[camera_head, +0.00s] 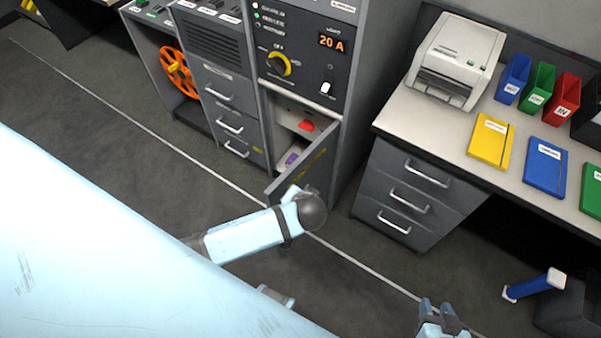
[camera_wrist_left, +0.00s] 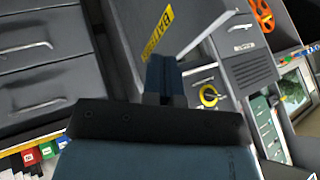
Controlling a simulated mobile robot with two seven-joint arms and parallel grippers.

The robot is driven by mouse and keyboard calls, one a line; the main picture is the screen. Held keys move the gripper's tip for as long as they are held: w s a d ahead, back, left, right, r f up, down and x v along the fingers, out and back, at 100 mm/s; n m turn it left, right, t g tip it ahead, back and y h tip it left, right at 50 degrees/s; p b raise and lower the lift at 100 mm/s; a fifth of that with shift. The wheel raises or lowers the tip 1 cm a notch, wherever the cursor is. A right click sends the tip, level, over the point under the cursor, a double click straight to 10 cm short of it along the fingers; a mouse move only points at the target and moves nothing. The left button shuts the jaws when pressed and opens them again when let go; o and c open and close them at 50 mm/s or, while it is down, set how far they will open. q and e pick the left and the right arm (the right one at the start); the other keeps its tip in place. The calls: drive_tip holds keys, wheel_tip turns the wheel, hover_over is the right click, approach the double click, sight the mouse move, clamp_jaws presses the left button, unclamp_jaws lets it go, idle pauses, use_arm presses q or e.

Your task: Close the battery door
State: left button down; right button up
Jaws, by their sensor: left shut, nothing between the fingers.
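The battery door (camera_head: 306,163) is a grey panel with yellow lettering, at the lower front of the grey cabinet in the head view. It stands open, swung out from the cabinet, and the compartment (camera_head: 290,112) behind it shows a red and a purple item. In the left wrist view the door (camera_wrist_left: 130,22) with its yellow label lies beyond my left gripper (camera_wrist_left: 166,62). That gripper is shut and empty; I cannot tell if it touches the door. In the head view its fingers are hidden behind my wrist. My right gripper (camera_head: 438,308) is open and empty at the bottom right.
A drawer unit (camera_head: 418,190) under a desk stands right of the door. The desk holds a printer (camera_head: 459,58), folders and trays. A blue handled object (camera_head: 535,286) is at the lower right. The floor before the cabinet is clear apart from my arm.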

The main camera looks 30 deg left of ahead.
sight(285, 186)
use_arm(q)
drive_tip(key=w+a+f, duration=0.1)
drive_tip(key=a, duration=0.1)
drive_tip(key=w+a+f, duration=0.1)
drive_tip(key=a+f, duration=0.1)
drive_tip(key=w+a+f, duration=0.1)
drive_tip(key=a+f, duration=0.1)
drive_tip(key=shift+w+a, duration=0.15)
drive_tip(key=shift+w, duration=0.15)
drive_tip(key=shift+a, duration=0.1)
